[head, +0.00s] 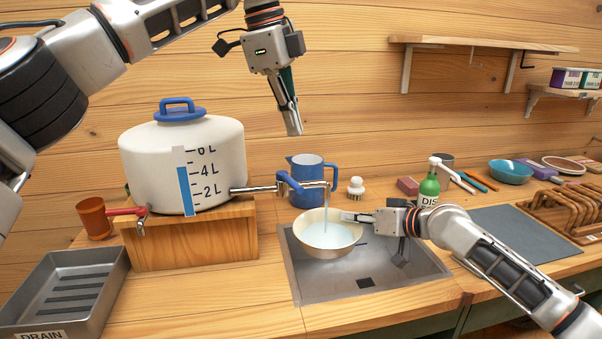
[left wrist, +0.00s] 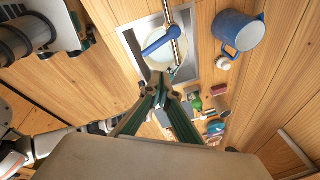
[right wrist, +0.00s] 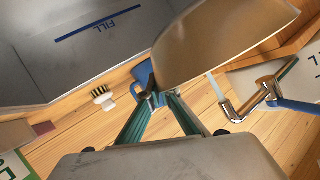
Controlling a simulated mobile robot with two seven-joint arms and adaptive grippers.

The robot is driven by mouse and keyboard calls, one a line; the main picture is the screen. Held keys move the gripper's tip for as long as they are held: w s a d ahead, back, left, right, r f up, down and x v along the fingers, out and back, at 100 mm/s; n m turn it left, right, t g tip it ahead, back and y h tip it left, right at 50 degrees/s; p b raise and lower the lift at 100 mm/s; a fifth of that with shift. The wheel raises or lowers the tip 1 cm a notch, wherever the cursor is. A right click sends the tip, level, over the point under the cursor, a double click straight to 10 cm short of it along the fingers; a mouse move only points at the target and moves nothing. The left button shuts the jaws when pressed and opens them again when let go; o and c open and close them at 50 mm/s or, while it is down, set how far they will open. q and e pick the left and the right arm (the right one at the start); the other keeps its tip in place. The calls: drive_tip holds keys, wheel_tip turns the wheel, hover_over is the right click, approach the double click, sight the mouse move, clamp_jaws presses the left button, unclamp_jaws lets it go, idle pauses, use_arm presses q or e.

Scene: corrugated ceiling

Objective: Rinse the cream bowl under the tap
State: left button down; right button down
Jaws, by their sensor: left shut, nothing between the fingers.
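The cream bowl (head: 320,240), tan outside and pale inside, is over the sink (head: 370,280) beneath the tap (head: 310,186). A thin stream falls from the spout into it, and pale water lies inside. My right gripper (head: 352,217) is shut on the bowl's right rim; the bowl's outside fills the upper right wrist view (right wrist: 225,40). The tap has a blue lever (head: 290,182) and comes from a white tank (head: 180,160) on a wooden stand. My left gripper (head: 294,130) is shut and empty, high above the tap; its fingertips (left wrist: 160,88) show in the left wrist view.
A blue jug (head: 306,172) and a white brush (head: 356,187) stand behind the sink. A green soap bottle (head: 429,187) is by my right forearm. A grey drain tray (head: 70,290) and a brown cup (head: 95,216) are at left. Bare counter lies before the stand.

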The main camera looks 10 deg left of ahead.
sight(290, 181)
drive_tip(key=shift+r, duration=0.1)
use_arm(q)
wheel_tip(290, 181, down, 11)
drive_tip(key=w+d+n, duration=0.1)
drive_tip(key=n, duration=0.8)
drive_tip(key=shift+d+r+h, duration=0.15)
drive_tip(key=shift+h, duration=0.25)
idle(0.4)
